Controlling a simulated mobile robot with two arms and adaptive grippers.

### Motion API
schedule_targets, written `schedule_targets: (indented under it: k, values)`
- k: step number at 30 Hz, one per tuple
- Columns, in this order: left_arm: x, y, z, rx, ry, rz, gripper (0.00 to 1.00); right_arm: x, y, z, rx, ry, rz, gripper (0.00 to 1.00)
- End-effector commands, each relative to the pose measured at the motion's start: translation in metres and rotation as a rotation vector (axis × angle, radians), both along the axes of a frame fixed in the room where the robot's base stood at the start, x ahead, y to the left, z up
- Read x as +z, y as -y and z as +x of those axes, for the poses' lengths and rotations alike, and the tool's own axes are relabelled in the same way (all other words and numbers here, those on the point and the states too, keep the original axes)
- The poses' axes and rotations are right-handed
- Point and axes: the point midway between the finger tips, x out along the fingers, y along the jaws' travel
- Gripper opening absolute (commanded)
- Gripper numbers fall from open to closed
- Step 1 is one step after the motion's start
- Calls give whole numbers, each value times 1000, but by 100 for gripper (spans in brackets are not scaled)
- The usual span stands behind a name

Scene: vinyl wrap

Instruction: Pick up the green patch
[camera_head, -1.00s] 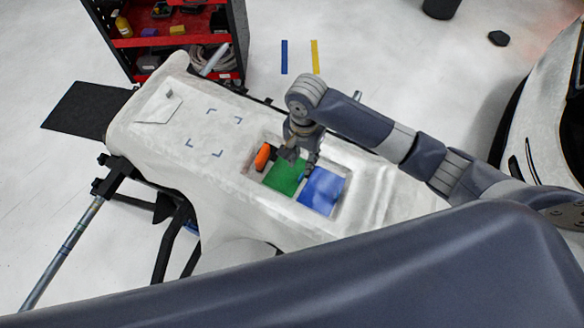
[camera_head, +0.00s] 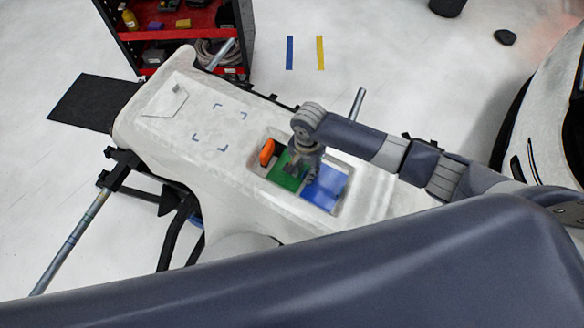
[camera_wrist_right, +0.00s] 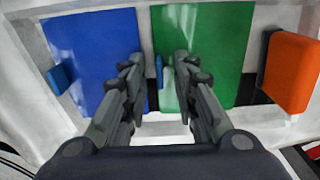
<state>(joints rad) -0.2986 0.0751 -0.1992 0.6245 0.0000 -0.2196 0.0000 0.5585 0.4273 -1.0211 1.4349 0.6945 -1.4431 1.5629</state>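The green patch (camera_head: 283,178) lies flat in a recessed tray (camera_head: 340,212) on the white body panel. In the right wrist view the green patch (camera_wrist_right: 222,45) lies right of centre, with a small blue tab (camera_wrist_right: 160,72) at its left edge. My right gripper (camera_wrist_right: 158,66) is open above the patches. Its fingers stand either side of the tab, the right one over the green patch and the left one over the edge of the blue patch (camera_wrist_right: 88,50). Contact cannot be told. In the head view my right gripper (camera_head: 302,176) partly hides the green patch. My left gripper is out of view.
An orange tool (camera_head: 267,152) stands at the tray's left end, close to the green patch. Corner marks (camera_head: 210,143) lie on the white panel (camera_head: 180,115). A red tool cart (camera_head: 185,34) stands behind. A white car is at the right.

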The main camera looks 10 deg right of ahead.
Motion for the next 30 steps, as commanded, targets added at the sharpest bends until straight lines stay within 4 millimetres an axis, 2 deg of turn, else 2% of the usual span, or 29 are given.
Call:
schedule_targets:
  k: [1, 5, 18, 23, 30]
  values:
    - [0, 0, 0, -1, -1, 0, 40, 0, 0, 0, 0, 0, 0, 16]
    - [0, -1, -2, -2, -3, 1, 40, 0, 0, 0, -1, 0, 0, 0]
    - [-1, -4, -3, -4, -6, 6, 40, 4, 0, 1, -1, 1, 1, 0]
    - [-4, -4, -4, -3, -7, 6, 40, 25, 0, 1, -1, 3, 1, 0]
    - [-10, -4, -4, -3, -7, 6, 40, 72, 0, 1, -1, 3, 2, 0]
